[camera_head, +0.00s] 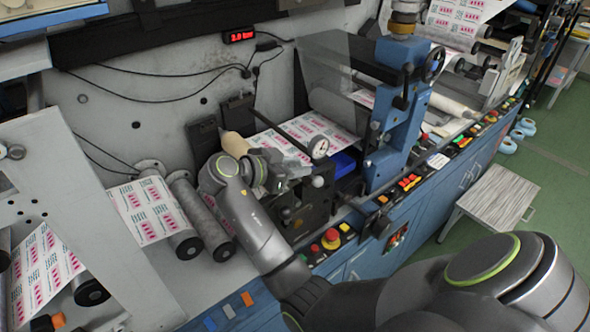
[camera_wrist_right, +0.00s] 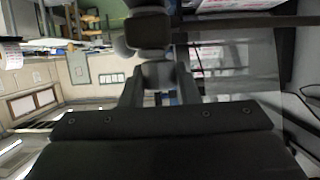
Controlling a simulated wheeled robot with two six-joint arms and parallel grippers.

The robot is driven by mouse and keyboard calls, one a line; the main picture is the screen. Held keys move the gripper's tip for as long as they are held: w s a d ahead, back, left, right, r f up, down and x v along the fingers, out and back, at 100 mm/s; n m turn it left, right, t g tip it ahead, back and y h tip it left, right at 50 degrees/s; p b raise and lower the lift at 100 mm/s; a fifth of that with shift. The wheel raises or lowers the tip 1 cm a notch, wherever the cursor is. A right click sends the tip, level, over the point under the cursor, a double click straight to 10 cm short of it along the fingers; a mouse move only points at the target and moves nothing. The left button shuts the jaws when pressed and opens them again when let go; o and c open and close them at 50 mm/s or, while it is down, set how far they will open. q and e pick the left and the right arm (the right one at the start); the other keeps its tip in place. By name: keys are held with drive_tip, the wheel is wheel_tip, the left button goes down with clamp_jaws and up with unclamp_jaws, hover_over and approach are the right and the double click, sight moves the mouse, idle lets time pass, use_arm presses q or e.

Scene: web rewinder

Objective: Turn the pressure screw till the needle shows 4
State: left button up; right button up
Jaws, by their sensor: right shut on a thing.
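My right gripper (camera_head: 296,172) reaches in at the middle of the head view, at a dark bracket on the machine front. It is shut on a small part that I take for the pressure screw; the jaws mostly hide it. In the right wrist view the fingers (camera_wrist_right: 158,88) close around a grey piece (camera_wrist_right: 158,72) below a dark block (camera_wrist_right: 148,32). The round white gauge (camera_head: 318,147) stands just right of and above the gripper. Its needle is too small to read. My left gripper is not in view.
A grey ball knob (camera_head: 318,181) sits close by the gripper. A red emergency button (camera_head: 331,236) is on the panel below. A blue upright (camera_head: 398,125) stands to the right, printed web (camera_head: 300,130) behind. A red display (camera_head: 240,36) is on the back wall.

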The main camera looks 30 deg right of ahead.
drive_tip(key=shift+r+m+g+p, duration=0.1)
drive_tip(key=shift+m+g+p, duration=0.5)
drive_tip(key=shift+m+g, duration=0.5)
drive_tip(key=o, duration=1)
drive_tip(key=shift+c, duration=0.2)
